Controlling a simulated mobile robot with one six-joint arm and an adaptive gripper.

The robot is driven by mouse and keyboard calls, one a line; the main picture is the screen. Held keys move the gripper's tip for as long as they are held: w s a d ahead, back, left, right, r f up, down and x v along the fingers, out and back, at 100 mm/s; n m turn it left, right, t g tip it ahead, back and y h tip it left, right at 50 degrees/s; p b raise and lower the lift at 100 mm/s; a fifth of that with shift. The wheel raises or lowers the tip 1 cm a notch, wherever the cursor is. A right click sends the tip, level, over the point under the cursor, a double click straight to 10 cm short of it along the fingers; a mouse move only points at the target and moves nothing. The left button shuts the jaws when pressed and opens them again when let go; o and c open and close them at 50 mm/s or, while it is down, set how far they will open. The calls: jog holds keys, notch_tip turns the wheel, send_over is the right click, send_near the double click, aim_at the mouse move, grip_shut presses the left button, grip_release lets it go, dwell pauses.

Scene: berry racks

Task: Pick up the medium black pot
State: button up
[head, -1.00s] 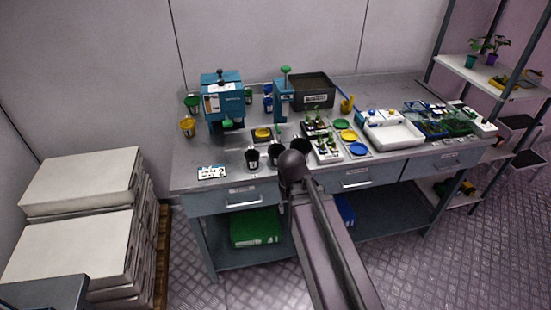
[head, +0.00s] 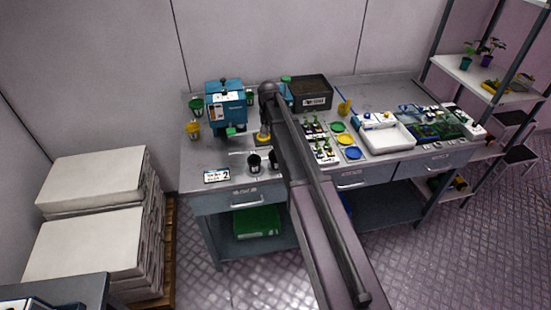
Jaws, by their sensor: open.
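Black pots stand near the front edge of the bench. The left one (head: 254,163) shows whole and upright. A second black pot (head: 273,161) stands just right of it, partly covered by my arm. A third is hidden behind my arm now. I cannot tell for sure which pot is the medium one. My arm reaches across the bench, its dark end joint over the back part, beyond the pots. My gripper's fingers cannot be made out behind the arm.
A blue machine (head: 225,105) stands at the back left with small coloured pots beside it. A dark soil bin (head: 311,92) is at the back. Seedling trays, coloured dishes and a white tray (head: 388,137) fill the right. A number card (head: 216,176) lies front left.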

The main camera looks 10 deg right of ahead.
aim_at(271, 155)
jog(key=shift+w+r, duration=0.2)
jog(key=shift+w, duration=0.2)
jog(key=shift+f, duration=0.15)
notch_tip(271, 155, down, 8)
jog(key=b, duration=0.8)
jog(key=shift+f+b, duration=0.15)
jog(key=shift+b, duration=0.15)
jog(key=shift+f, duration=0.1)
jog(key=f+b, duration=0.3)
jog(key=shift+s+d+f+b, duration=0.2)
jog(key=shift+s+d+b, duration=0.1)
jog(key=shift+f+b, duration=0.85)
